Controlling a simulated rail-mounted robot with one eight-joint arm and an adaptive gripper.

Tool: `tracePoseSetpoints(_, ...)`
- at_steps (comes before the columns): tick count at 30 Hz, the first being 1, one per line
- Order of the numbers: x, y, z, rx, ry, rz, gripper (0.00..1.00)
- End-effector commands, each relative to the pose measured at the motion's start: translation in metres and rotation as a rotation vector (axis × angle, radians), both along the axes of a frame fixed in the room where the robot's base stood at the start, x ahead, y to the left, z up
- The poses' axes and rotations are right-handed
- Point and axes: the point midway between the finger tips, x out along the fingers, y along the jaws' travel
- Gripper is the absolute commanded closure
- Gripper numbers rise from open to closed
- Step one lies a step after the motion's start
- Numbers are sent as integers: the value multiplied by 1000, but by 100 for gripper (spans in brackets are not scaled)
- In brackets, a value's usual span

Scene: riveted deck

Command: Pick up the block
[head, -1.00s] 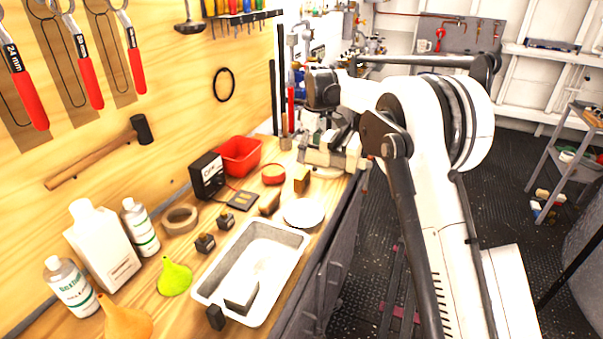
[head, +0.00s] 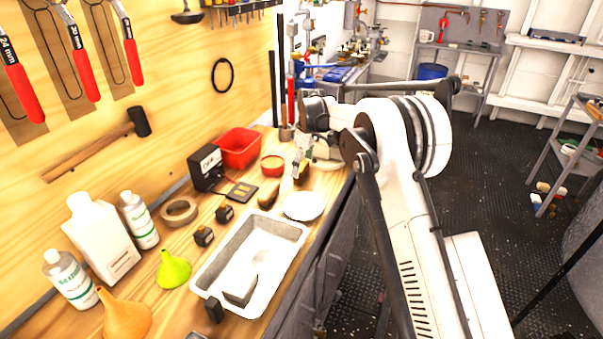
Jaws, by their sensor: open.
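A small wooden block stands on the workbench (head: 178,323) just beyond the round white dish (head: 303,206). It is now mostly hidden by my gripper (head: 300,174), which is open and points down at that spot. I cannot tell whether the fingers are around the block or touch it. A grey block (head: 241,291) lies in the near end of the white tray (head: 205,276), well away from my gripper.
A red bin (head: 239,147), a red round tin (head: 272,165) and a black box (head: 206,168) stand left of my gripper. Bottles (head: 101,240), funnels (head: 173,270) and a tape roll (head: 180,212) line the wall side. The bench's right edge is close by.

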Motion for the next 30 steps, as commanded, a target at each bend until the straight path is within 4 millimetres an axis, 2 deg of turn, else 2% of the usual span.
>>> tracePoseSetpoints(10,8,6,-42,0,0,0,14)
tracePoseSetpoints(18,8,6,-46,0,0,0,14)
tracePoseSetpoints(30,8,6,-45,0,0,0,68)
